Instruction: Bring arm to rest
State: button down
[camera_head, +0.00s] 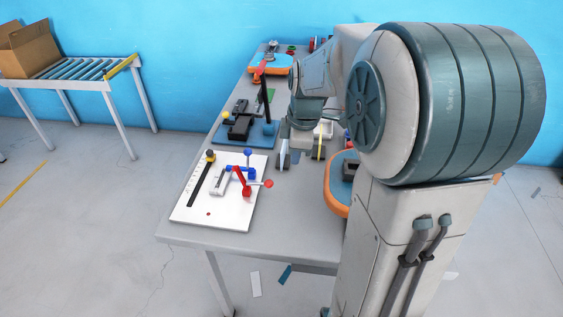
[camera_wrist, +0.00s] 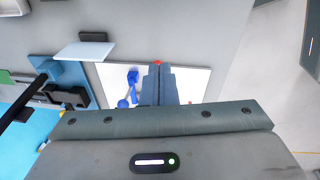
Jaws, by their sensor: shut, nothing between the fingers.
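My gripper (camera_wrist: 160,84) shows in the wrist view with its two dark fingers together and nothing between them. In that view the fingers overlap the white board (camera_wrist: 195,84) and hide part of it. In the head view my arm reaches over the table (camera_head: 205,238) and bends downward at its middle. The fingertips are hard to make out there. The white board (camera_head: 188,212) lies near the table's front left, with a red lever (camera_head: 242,184), blue parts and a black slot. I cannot tell the exact gap between fingers and board.
A blue board (camera_head: 262,139) with a black lever stands behind the white one. An orange-rimmed board (camera_head: 336,205) is partly hidden by my arm. An orange and blue board (camera_head: 270,67) lies at the back. A roller conveyor (camera_head: 88,70) with a cardboard box (camera_head: 30,50) stands left, across open floor.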

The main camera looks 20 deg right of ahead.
jog(key=shift+s+d+r, duration=0.4)
jog(key=shift+d+r, duration=0.1)
jog(key=shift+r, duration=0.15)
jog(key=s+a+m, duration=0.3)
jog(key=s+m, duration=0.4)
jog(key=s, duration=0.1)
jog(key=s+a+m+t, duration=0.1)
jog(key=s+a+m, duration=0.3)
jog(key=s+m, duration=0.2)
jog(key=shift+s+a+f+m+h, duration=0.2)
jog(key=shift+s+m+h, duration=0.15)
jog(key=shift+s, duration=0.9)
